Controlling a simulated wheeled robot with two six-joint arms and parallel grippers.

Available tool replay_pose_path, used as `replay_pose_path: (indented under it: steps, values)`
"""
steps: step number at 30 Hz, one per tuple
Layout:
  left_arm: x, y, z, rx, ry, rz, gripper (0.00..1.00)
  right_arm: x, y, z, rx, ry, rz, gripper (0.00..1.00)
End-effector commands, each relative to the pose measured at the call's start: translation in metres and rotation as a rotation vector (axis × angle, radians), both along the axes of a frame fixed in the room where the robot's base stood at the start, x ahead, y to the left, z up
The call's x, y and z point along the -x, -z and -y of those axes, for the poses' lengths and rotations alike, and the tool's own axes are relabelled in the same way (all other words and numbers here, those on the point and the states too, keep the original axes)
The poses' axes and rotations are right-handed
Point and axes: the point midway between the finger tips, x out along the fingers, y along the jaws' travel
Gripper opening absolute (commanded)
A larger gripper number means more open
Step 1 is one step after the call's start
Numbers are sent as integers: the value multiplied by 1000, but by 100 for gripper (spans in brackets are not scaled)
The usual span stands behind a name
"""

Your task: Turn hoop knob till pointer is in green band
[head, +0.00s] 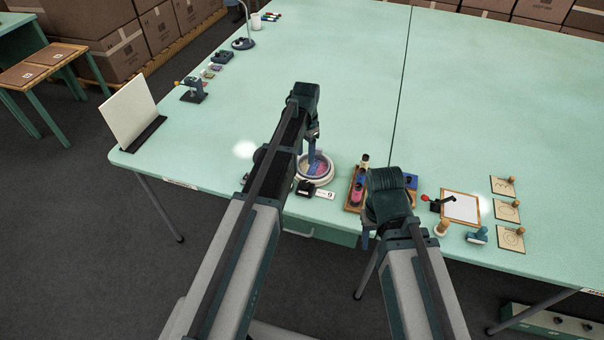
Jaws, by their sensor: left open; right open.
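A round hoop (326,177) with a pale rim and pink and blue cloth inside lies near the table's front edge. A small black block (304,188) and a white card (325,194) are at its front. The knob, pointer and green band cannot be made out at this size. My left gripper (312,160) hangs down over the hoop, its fingers covering part of the cloth; it is open, and I cannot tell whether it touches anything. My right gripper (366,238) is open and empty, low at the table's front edge, right of the hoop.
A wooden tray (352,206) with coloured yarn spools stands right of the hoop. Further right are a framed white panel (461,207), a blue-handled tool (477,236) and several wooden plates (507,210). A white board (130,104) stands at left. The table's middle is clear.

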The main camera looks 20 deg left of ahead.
Motion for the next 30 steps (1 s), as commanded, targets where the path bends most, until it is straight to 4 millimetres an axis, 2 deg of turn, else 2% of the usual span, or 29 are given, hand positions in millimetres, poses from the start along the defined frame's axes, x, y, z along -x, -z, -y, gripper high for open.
replay_pose_path:
  steps: [5,11,30]
  values:
    - [1,6,1,0,-1,0,54,0,6,0,0,0,0,50]
    - [1,21,1,0,-1,0,54,0,22,0,0,1,0,50]
    - [1,107,1,0,-1,0,54,0,107,0,0,1,0,50]
